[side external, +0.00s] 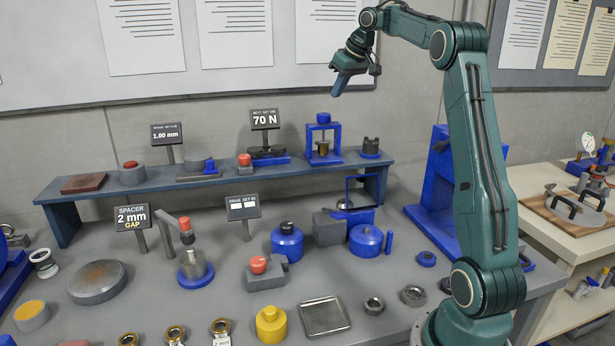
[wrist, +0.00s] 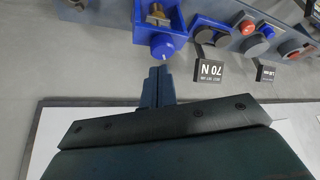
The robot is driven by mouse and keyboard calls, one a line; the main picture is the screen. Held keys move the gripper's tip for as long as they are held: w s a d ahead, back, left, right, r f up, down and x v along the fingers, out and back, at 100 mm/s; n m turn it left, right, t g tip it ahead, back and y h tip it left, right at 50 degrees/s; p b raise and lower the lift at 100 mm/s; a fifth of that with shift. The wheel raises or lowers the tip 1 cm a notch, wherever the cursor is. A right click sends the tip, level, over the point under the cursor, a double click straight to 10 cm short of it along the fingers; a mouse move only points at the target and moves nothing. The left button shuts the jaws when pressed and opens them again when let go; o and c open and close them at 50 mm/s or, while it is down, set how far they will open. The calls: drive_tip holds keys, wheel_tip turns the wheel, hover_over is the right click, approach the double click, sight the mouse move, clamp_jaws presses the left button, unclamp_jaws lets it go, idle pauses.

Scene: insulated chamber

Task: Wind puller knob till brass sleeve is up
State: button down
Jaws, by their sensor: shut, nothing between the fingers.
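The puller is a small blue frame (side external: 337,143) standing on the raised shelf at the back, with a blue round knob (side external: 323,118) on top. The brass sleeve (side external: 322,147) sits low inside the frame. In the wrist view, seen from above, the knob (wrist: 162,47) lies just beyond my fingertips and the sleeve (wrist: 157,14) shows inside the blue frame. My gripper (side external: 338,90) is in the air above the puller, apart from it and slightly to the right. Its fingers (wrist: 158,72) are together and hold nothing.
A 70 N sign (side external: 265,119) stands on the shelf (side external: 220,180) left of the puller. A grey part on a blue base (side external: 371,148) stands right of it. The bench below is crowded with blue pots, a tray (side external: 325,316) and rings. The air around my gripper is free.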

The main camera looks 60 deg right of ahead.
drive_tip(key=shift+w+a+r, duration=0.1)
drive_tip(key=shift+a+r, duration=0.1)
drive_tip(key=shift+a, duration=0.3)
drive_tip(key=shift+f, duration=0.15)
hover_over(329, 125)
drive_tip(key=s+a, duration=0.2)
drive_tip(key=s, duration=0.1)
drive_tip(key=shift+f, duration=3.15)
drive_tip(key=shift+d+f, duration=0.2)
drive_tip(key=shift+w+d, duration=0.1)
drive_tip(key=shift+w, duration=0.25)
drive_tip(key=shift+d, duration=0.2)
drive_tip(key=shift+s, duration=0.25)
